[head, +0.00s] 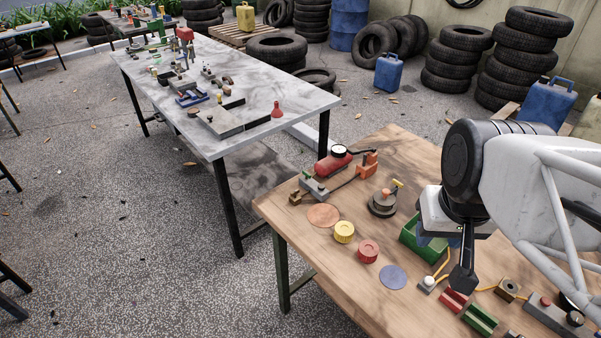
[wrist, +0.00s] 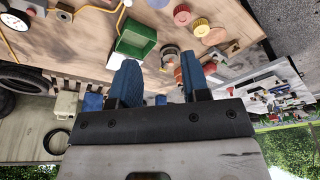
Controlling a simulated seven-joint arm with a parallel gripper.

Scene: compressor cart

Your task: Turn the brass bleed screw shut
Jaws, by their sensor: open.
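A small red tank (head: 333,164) with a round gauge (head: 339,151) on top stands near the far left edge of the wooden table in the head view. A grey block (head: 314,187) with a small brownish end piece (head: 296,197) is in front of it. An orange part (head: 369,163) stands to its right. I cannot tell which small piece is the brass bleed screw. My gripper (head: 462,279) is over the right part of the table, apart from the tank. In the wrist view its blue fingers (wrist: 158,82) are spread and hold nothing.
A round grey piece with a yellow handle (head: 383,204) stands near the tank. Another worktable (head: 300,95) with several parts stands behind.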

